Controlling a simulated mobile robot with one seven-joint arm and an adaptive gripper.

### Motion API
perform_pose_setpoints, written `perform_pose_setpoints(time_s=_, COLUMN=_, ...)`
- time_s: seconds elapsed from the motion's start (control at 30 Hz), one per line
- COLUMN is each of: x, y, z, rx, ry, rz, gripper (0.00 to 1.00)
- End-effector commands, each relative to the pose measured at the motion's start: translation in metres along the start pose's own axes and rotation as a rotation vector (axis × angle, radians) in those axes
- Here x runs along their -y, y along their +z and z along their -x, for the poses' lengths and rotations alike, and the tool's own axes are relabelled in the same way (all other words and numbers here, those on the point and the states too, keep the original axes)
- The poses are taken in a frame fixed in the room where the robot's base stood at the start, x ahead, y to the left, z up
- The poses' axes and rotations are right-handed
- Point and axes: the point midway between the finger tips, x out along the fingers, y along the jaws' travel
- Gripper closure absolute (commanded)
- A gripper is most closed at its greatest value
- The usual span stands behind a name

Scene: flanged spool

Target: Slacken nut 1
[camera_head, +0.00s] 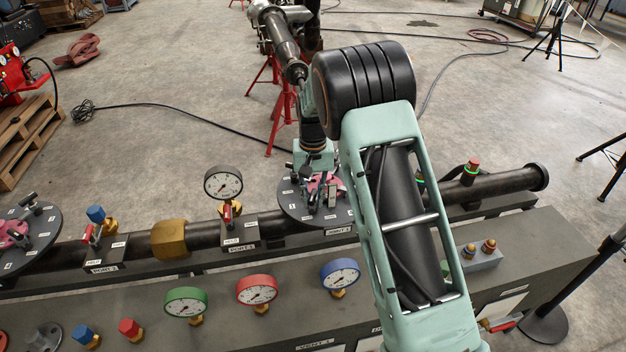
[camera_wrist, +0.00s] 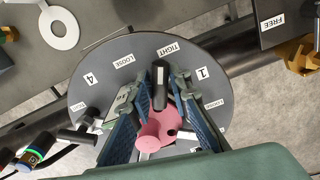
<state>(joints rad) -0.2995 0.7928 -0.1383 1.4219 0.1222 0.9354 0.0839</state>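In the wrist view, a round dark flange plate (camera_wrist: 240,52) carries labels including "1", "4", "TIGHT" and "LOOSE". A black lever handle (camera_wrist: 160,84) near the label "1" (camera_wrist: 203,73), which I take for nut 1's, points toward "TIGHT" (camera_wrist: 168,48). A pink round part (camera_wrist: 150,136) lies at the plate's middle. My gripper (camera_wrist: 162,90) is over the plate, its blue-padded fingers either side of the handle. It looks open, with gaps beside the handle; contact lower down is hidden. In the head view, my gripper (camera_head: 318,192) is at the "JOINT 1" flange plate (camera_head: 294,204).
Another black handle (camera_wrist: 80,136) sits left of my fingers near "4". In the head view, a gauge (camera_head: 223,183) stands left of the plate on the dark pipe (camera_head: 205,237). More gauges (camera_head: 257,290) line the bench front. A second flange plate (camera_head: 42,245) is far left.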

Motion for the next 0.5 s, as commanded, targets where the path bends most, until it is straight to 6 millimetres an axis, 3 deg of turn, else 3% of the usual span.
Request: perform_pose_setpoints(time_s=0.5, x=-0.0004, y=0.0003, z=0.0006, rx=0.0, ry=-0.001, rz=0.634, gripper=0.83)
